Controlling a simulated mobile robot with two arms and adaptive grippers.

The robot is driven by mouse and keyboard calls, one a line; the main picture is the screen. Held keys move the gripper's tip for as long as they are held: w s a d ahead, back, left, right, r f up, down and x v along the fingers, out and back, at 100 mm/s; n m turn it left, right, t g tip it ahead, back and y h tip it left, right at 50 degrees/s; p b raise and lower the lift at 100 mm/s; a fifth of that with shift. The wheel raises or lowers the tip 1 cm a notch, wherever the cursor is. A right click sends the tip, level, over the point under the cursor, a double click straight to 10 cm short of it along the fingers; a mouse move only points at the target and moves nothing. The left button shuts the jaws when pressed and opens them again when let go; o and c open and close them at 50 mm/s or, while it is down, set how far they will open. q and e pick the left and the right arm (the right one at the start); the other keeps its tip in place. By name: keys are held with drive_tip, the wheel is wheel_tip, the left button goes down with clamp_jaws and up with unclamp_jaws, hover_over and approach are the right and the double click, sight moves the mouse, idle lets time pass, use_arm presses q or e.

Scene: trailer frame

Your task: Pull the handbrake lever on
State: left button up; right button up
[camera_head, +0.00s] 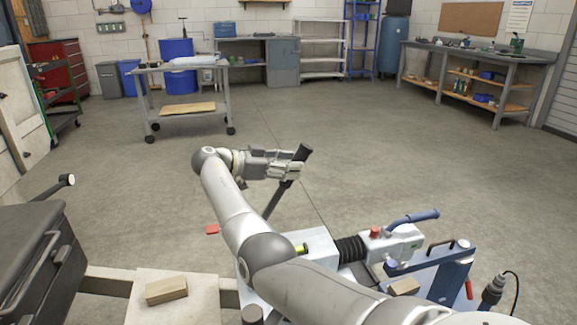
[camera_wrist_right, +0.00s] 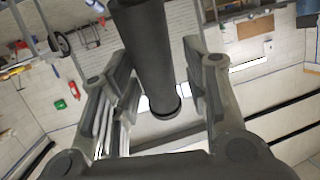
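The handbrake lever has a black grip (camera_head: 303,153) on a dark shaft (camera_head: 274,203). It rises from the trailer frame, tilted up to the right. My right gripper (camera_head: 287,166) is at the upper part of the lever, just below the grip's top end. In the wrist view the dark lever (camera_wrist_right: 145,45) passes between the two fingers of my right gripper (camera_wrist_right: 158,85). The fingers are apart, with a gap showing on the lever's right side; contact on the left is unclear. My right arm hides part of the frame near the lever's base. My left gripper is out of view.
The coupling head with a blue handle (camera_head: 412,217) and a black bellows (camera_head: 351,249) lies at the right. A black box (camera_head: 30,255) is at the left. A wooden block (camera_head: 166,290) lies on a pale plate. A wheeled cart (camera_head: 188,100) stands behind; floor beyond the lever is clear.

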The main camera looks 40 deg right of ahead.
drive_tip(key=shift+o, duration=0.4)
drive_tip(key=shift+a, duration=0.1)
drive_tip(key=v, duration=0.7)
drive_tip(key=shift+a, duration=0.15)
drive_tip(key=shift+w, duration=0.1)
drive_tip(key=shift+r, duration=0.1)
